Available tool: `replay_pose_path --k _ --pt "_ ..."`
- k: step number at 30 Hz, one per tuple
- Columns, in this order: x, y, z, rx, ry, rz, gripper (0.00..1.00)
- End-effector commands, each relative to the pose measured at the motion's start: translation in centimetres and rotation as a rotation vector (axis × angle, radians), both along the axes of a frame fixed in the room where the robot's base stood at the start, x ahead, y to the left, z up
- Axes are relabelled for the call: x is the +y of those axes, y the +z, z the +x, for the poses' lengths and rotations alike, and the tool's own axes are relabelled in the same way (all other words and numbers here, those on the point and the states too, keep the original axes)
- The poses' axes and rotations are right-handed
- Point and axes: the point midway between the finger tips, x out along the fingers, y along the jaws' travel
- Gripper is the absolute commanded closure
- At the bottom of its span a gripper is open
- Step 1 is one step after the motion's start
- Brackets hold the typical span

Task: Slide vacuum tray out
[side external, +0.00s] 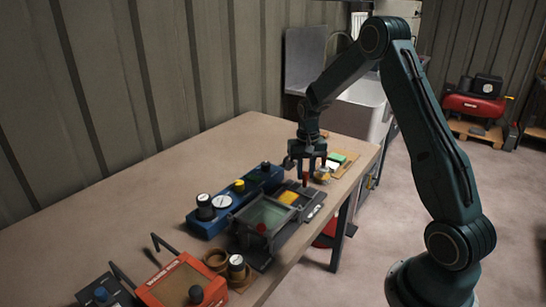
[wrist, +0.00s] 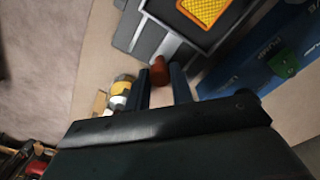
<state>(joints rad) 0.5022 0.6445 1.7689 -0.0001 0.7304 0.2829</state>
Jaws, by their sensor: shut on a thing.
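The vacuum tray is a dark grey tray (wrist: 172,22) at the top of the wrist view, with an orange textured pad (wrist: 204,8) in it. A red-brown handle (wrist: 159,72) stands at its near edge. My gripper (wrist: 162,88) is shut on this handle, with a finger on either side; the handle's lower part is hard to make out. In the side view my gripper (side external: 305,178) points down at the right end of a grey box with a clear lid (side external: 266,213) and a red knob (side external: 261,228). The orange pad (side external: 289,197) shows beside that lid.
A blue unit (side external: 225,206) with gauges and knobs runs behind the box. A yellow-and-white can (wrist: 121,90) stands close beside my gripper. An orange case (side external: 178,283) and brown rings (side external: 216,260) are at the front left. The table's edge (side external: 318,223) is close on the right.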

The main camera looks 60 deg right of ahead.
Motion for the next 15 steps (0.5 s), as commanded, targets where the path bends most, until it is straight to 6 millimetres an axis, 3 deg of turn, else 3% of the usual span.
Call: replay_pose_path --k 3,12,13,15 --pt "-1.36 0.11 0.12 -0.006 -0.003 -0.004 1.0" --pt "-1.51 0.14 0.13 -0.006 -0.002 -0.005 1.0" --pt "-1.51 0.14 0.13 -0.006 -0.002 -0.005 0.75" --pt "-1.49 0.14 0.11 -0.006 -0.001 -0.004 0.61"
